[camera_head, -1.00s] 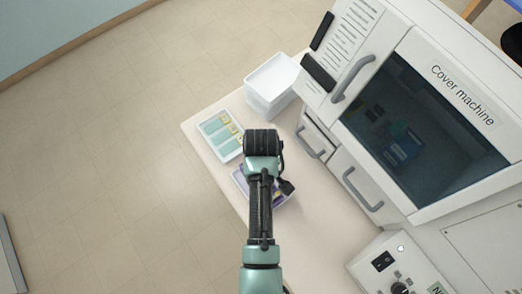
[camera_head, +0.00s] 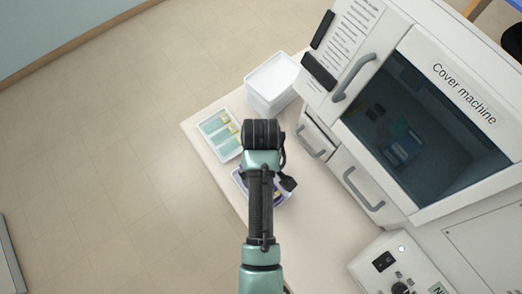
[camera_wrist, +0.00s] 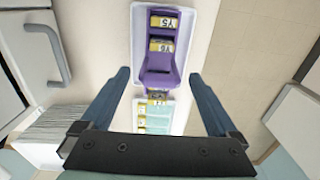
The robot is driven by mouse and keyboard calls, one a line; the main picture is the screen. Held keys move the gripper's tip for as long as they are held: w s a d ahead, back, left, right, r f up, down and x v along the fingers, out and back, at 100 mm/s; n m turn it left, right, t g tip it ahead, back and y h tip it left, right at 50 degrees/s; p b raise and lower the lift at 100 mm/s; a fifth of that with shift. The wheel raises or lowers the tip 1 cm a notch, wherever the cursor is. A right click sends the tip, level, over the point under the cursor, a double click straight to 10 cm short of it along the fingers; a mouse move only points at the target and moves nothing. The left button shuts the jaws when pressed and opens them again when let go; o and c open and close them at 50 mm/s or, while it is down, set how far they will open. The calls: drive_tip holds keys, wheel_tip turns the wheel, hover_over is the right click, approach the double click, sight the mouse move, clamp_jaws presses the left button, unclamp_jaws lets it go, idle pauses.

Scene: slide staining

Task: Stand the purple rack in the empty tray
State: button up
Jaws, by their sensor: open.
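The purple rack (camera_wrist: 158,62) sits inside a white tray (camera_wrist: 204,22) in the wrist view and holds yellow-labelled slides marked Y5. In the head view, my arm covers most of this rack and its tray (camera_head: 238,178). My gripper (camera_wrist: 158,77) is open, its two dark blue fingers on either side of the rack's lower end, apart from it. Nothing is held between the fingers.
A second white tray with teal slides (camera_head: 214,132) lies at the bench's left edge, and its slides show below the rack in the wrist view. The cover machine (camera_head: 420,110) with its handles stands close on the right. Bare bench lies between.

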wheel_tip(320, 180, up, 9)
drive_tip(key=shift+f, duration=0.15)
drive_tip(key=w+r+m+t, duration=0.2)
drive_tip(key=w+r+t, duration=0.6)
drive_tip(key=r, duration=0.6)
drive_tip(key=w+r+m+t, duration=0.1)
drive_tip(key=w+r+t, duration=0.5)
drive_tip(key=w+r, duration=0.65)
drive_tip(key=s+r+m+t, duration=0.1)
drive_tip(key=s+r+t, duration=0.15)
drive_tip(key=r, duration=0.65)
drive_tip(key=s+r+m+t, duration=0.1)
drive_tip(key=s+r+t, duration=0.15)
drive_tip(key=r, duration=0.65)
drive_tip(key=s+r+m+t, duration=0.1)
drive_tip(key=s+r+t, duration=0.3)
drive_tip(key=r, duration=0.5)
drive_tip(key=s+r+m+t, duration=0.1)
drive_tip(key=s+r+t, duration=0.3)
drive_tip(key=s+r, duration=0.3)
wheel_tip(320, 180, up, 3)
drive_tip(key=shift+s+a+f, duration=0.1)
drive_tip(key=shift+s+a, duration=0.1)
drive_tip(key=shift+s, duration=0.05)
drive_tip(key=shift+f, duration=0.1)
